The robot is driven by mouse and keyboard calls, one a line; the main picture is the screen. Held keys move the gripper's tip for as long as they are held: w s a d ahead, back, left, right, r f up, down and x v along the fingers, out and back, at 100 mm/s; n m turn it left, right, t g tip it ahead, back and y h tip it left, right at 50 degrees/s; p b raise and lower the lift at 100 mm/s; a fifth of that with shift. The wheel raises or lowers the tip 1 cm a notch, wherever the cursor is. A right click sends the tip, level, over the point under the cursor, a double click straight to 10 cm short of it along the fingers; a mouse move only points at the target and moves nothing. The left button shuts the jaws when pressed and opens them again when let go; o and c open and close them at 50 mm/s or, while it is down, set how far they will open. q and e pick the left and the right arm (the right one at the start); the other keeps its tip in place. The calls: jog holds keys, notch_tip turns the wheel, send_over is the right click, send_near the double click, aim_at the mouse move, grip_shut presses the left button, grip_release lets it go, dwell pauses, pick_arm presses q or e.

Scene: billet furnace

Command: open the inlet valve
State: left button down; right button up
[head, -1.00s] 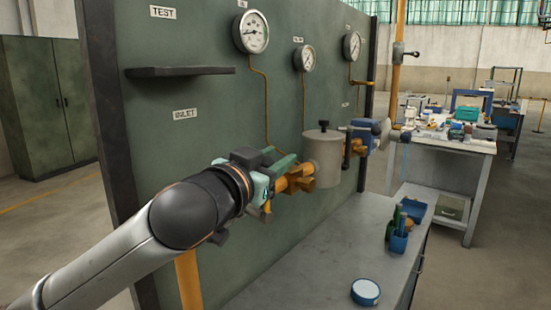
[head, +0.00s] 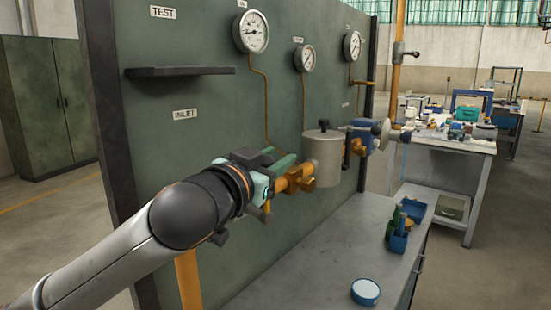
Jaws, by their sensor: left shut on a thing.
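My left gripper (head: 268,176) reaches in from the lower left to the yellow pipe (head: 284,187) on the green panel, below the "INLET" label (head: 185,114). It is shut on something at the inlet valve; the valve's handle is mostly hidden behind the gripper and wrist. A brass-coloured fitting (head: 301,179) shows just right of the jaws. A grey cylindrical canister (head: 323,159) sits on the pipe farther right. My right gripper is out of view.
Three gauges, the left one (head: 250,32) the largest in view, and a dark shelf (head: 180,71) are on the panel. A blue regulator (head: 368,133) stands right of the canister. The grey bench (head: 310,255) holds a blue-rimmed tin (head: 366,291) and a blue tool cup (head: 398,241).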

pick_arm(q)
jog(key=b, duration=0.1)
jog(key=t+b, duration=0.1)
jog(key=b, duration=0.1)
jog(key=shift+s+a+f+h, duration=0.2)
jog(key=shift+s+f+h, duration=0.1)
jog(key=shift+s+h, duration=0.1)
jog(key=shift+s+a+r+t+b, duration=0.2)
jog(key=shift+s+a+t+b, duration=0.3)
jog(key=shift+b, duration=0.55)
jog(key=shift+r+n+t+b, duration=0.2)
jog(key=shift+n+t+b, duration=0.1)
jog(key=shift+s+r, duration=0.1)
jog(key=shift+r, duration=0.05)
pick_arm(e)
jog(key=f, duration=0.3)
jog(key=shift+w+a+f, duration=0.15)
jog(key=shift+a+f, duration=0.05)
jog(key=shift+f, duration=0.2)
pick_arm(q)
jog(key=c, duration=0.5)
grip_release()
jog(key=shift+c, duration=0.2)
